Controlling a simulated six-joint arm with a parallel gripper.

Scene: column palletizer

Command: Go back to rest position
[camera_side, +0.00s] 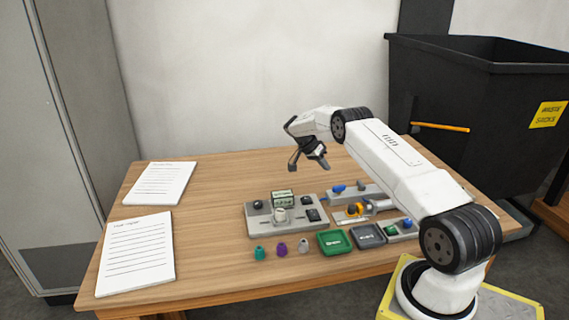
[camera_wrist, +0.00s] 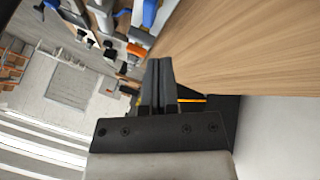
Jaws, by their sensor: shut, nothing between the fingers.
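My gripper (camera_side: 308,162) hangs in the air above the back part of the wooden table (camera_side: 212,195), over the grey fixtures and apart from them. In the wrist view my gripper (camera_wrist: 159,68) has its two dark fingers together, with nothing between them. My white arm reaches in from the right side of the picture.
A grey fixture (camera_side: 262,226), a green tray (camera_side: 334,242) and a dark tray (camera_side: 367,236) stand on the table. Teal (camera_side: 260,253), purple (camera_side: 281,249) and grey (camera_side: 304,246) pieces stand in front. Papers (camera_side: 136,253) lie left. A black bin (camera_side: 470,90) stands behind right.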

